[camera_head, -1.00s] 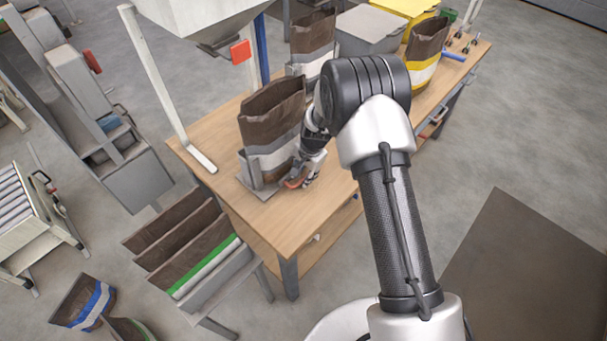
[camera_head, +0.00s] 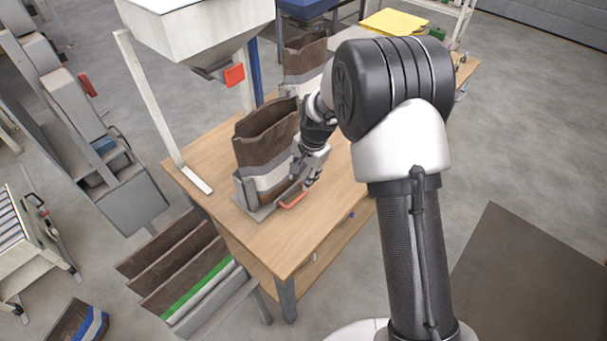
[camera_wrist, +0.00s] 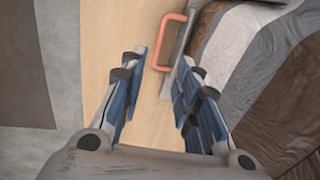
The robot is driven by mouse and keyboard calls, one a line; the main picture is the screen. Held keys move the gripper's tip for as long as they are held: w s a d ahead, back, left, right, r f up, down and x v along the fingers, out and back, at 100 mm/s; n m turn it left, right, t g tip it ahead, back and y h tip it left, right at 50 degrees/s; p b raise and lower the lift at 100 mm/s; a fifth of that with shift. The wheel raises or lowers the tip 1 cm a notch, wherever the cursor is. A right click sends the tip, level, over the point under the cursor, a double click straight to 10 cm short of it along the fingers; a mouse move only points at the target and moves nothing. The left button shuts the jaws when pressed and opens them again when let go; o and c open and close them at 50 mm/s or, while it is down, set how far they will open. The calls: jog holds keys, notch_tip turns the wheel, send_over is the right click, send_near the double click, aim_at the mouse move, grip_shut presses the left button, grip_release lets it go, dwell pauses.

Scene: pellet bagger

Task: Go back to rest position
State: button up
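My gripper (camera_head: 312,178) is at the right side of the brown bag with a white band (camera_head: 264,150), which stands upright and open-topped in a grey metal holder (camera_head: 243,190) on the wooden table. In the wrist view my gripper (camera_wrist: 162,72) has its two blue-padded fingers apart with nothing between them. The holder's red handle (camera_wrist: 165,42) is just beyond the fingertips, apart from them. The handle also shows in the head view (camera_head: 293,200). The bag's side (camera_wrist: 275,80) is right of the fingers in the wrist view.
A white hopper (camera_head: 205,35) with a red tab (camera_head: 234,76) hangs over the table (camera_head: 300,245). Another brown bag (camera_head: 304,62) stands farther back. A rack of folded bags (camera_head: 185,270) stands at the near left. Floor on the right is clear around a dark mat (camera_head: 530,275).

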jog(key=shift+r, duration=0.1)
jog(key=s+d+r+n+t, duration=0.1)
jog(key=s+d+r+n, duration=0.15)
jog(key=s+r, duration=0.6)
jog(key=s+d+r+n+t, duration=0.1)
jog(key=s+d+r+n, duration=0.3)
jog(key=r, duration=0.8)
jog(key=s+d+r+n, duration=0.1)
jog(key=s+d+r, duration=0.1)
jog(key=s, duration=0.8)
jog(key=s+d+r+n+t+h, duration=0.1)
jog(key=s+d+r, duration=0.1)
jog(key=s, duration=0.8)
jog(key=shift+s+r, duration=0.15)
jog(key=shift+s, duration=0.1)
